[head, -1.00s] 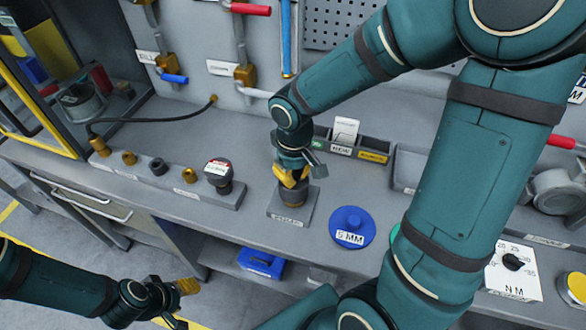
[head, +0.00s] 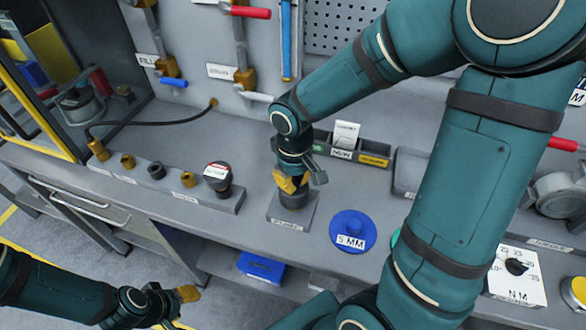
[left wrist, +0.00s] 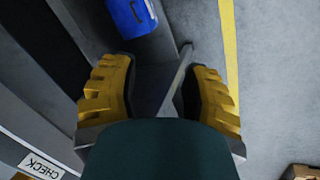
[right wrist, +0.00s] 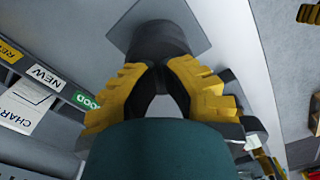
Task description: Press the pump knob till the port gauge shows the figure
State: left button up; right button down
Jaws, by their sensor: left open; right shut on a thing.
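A dark round knob (head: 294,199) stands on a grey square plate (head: 279,213) on the bench; I take it as the pump knob, but its plate label is too small to read. My right gripper (head: 289,183) points down from above with its yellow fingers closed on the knob. The right wrist view shows the dark knob (right wrist: 160,42) at the fingertips. A black round device with a pale face (head: 217,171) stands on the rail to the left; I cannot tell if it is the port gauge or read it. My left gripper (left wrist: 157,88) is open and empty, low before the bench.
A blue disc marked 5 MM (head: 352,231) lies right of the plate. A card tray (head: 372,150) stands behind. An NM dial (head: 515,267) is at the right. A blue box (head: 261,267) sits on the lower shelf. Bench between rail and plate is clear.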

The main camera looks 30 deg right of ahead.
jog(key=shift+r+p, duration=1.7)
jog(key=shift+r, duration=0.6)
jog(key=shift+r+p, duration=1.05)
jog(key=shift+r, duration=0.3)
jog(key=shift+f, duration=0.1)
